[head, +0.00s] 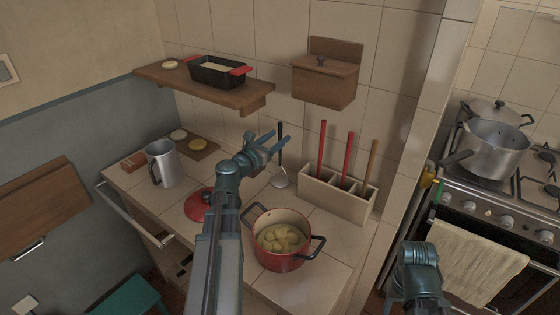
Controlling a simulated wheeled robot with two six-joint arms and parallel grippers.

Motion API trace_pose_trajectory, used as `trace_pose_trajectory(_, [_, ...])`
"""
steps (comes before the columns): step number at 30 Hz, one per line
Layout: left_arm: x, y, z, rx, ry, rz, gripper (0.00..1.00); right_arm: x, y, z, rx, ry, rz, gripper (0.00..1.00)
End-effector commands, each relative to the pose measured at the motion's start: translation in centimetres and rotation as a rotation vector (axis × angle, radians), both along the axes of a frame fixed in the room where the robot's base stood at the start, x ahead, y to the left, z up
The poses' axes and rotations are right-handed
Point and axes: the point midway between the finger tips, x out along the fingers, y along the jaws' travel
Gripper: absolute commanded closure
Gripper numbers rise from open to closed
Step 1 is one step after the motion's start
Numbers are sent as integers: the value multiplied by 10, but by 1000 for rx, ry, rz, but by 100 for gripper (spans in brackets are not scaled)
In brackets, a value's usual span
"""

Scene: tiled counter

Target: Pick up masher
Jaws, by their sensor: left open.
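A utensil with a black handle and a round metal end (279,181) stands or hangs upright against the tiled wall; I take it for the masher, but its end is too small to tell for sure. My left gripper (277,139) is open and empty. Its fingers show in front of or beside the black handle; whether they touch it I cannot tell. A red pot (282,262) with pale potatoes in it stands on the counter in front. My right arm shows at the lower right; its fingertips cannot be made out.
A holder (337,195) with two red handles and one wooden handle stands to the right. A metal jug (162,163) and a red lid (199,204) are to the left. A wooden shelf (245,99) with a black pan (217,71) is above. A stove (500,212) stands far right.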

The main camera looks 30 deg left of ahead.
Motion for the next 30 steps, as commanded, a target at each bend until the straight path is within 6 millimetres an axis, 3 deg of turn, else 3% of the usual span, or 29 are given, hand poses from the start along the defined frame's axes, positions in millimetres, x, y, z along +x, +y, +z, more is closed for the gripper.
trace_pose_trajectory(10, [10,0,0,1,0,0,44,0,0,0,0,0,0,50])
trace_pose_trajectory(20, [54,0,0,1,0,-2,44,0,0,0,0,0,0,50])
trace_pose_trajectory(27, [55,-1,0,0,0,0,44,0,0,0,0,0,0,50])
trace_pose_trajectory(30, [55,-1,0,1,0,0,60,0,0,0,0,0,0,50])
